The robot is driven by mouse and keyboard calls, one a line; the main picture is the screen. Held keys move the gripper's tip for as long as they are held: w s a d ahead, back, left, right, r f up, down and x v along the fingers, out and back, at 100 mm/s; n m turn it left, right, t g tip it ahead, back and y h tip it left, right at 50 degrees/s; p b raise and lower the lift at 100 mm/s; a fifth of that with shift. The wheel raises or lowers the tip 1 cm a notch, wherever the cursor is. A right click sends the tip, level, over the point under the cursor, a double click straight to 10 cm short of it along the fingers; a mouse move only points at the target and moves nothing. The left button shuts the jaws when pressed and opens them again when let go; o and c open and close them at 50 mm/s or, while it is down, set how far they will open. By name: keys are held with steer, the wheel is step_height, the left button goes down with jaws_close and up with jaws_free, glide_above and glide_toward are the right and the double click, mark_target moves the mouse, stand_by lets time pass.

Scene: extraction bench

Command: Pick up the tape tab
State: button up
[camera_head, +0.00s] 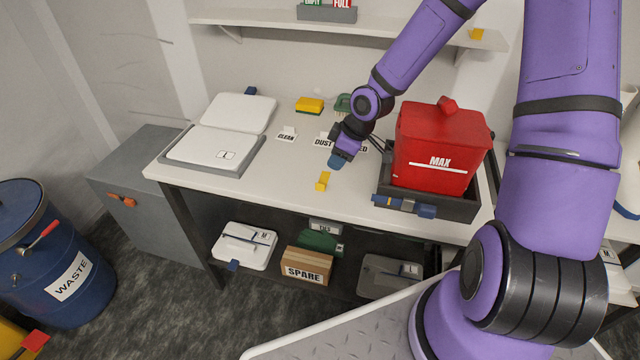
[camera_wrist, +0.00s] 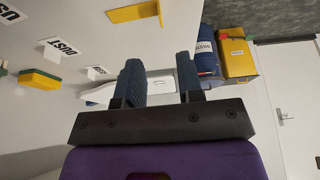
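The yellow tape tab (camera_head: 323,181) lies on the white bench top near its front edge. In the wrist view, a yellow piece at the top edge (camera_wrist: 132,12) looks like the same tab. My gripper (camera_head: 338,160) points down above the bench, just behind and right of the tab, apart from it. In the wrist view, the two dark blue fingers of my gripper (camera_wrist: 159,60) stand apart with nothing between them. The exact height above the bench is hard to tell.
A red MAX container (camera_head: 440,148) stands in a dark tray (camera_head: 460,208) close to the right. A white-lidded case (camera_head: 213,147) lies to the left. A yellow sponge (camera_head: 309,105) and small label cards (camera_head: 286,134) are behind. The bench around the tab is clear.

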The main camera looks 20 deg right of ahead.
glide_toward(321, 182)
steer(key=shift+s+a+f, duration=0.15)
steer(key=shift+a+f, duration=0.55)
steer(key=shift+f, duration=0.3)
steer(key=shift+s+a+f, duration=0.2)
steer(key=shift+a+f, duration=0.5)
steer(key=shift+f, duration=0.3)
steer(key=shift+s+a+f, duration=0.15)
steer(key=shift+a+f, duration=0.6)
steer(key=shift+f, duration=0.25)
jaws_close()
